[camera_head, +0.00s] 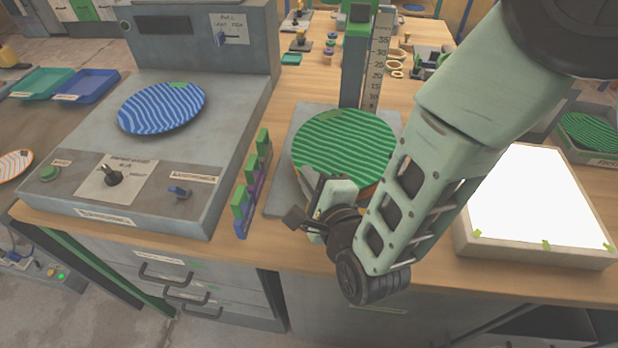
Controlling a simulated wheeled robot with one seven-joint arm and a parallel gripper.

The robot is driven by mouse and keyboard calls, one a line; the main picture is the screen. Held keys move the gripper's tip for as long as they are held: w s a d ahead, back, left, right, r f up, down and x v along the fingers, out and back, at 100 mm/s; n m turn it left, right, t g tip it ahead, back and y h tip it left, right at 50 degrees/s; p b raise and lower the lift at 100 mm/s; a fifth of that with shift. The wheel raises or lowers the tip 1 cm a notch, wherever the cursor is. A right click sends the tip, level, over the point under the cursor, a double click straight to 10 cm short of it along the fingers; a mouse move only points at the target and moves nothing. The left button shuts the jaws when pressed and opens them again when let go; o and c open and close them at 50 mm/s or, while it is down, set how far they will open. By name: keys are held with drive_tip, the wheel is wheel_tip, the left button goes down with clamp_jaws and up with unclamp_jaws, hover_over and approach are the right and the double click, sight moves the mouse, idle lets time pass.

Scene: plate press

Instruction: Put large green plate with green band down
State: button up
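A large round plate with green wavy stripes (345,142) lies roughly flat at the measuring stand, over its grey base (283,190). A bit of orange shows under its front right edge. My gripper (318,194) is at the plate's front edge, and my arm comes in from the upper right. The fingers are partly hidden by the gripper's own body, so I cannot tell whether they are closed on the rim. Whether the plate rests on something or is held up is also unclear. Another green striped plate (590,133) lies in a grey bin (598,158) at the far right.
A blue striped plate (162,107) lies on the grey press (225,130) at left. A ruler post (376,60) rises behind the plate. A bright light panel (530,200) is at right.

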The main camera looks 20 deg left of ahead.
drive_tip(key=shift+r+p, duration=0.2)
drive_tip(key=shift+p, duration=0.1)
drive_tip(key=b+v, duration=0.1)
drive_tip(key=v, duration=0.9)
drive_tip(key=shift+s+d+r, duration=0.15)
drive_tip(key=shift+p+v, duration=0.35)
drive_tip(key=shift+v, duration=0.4)
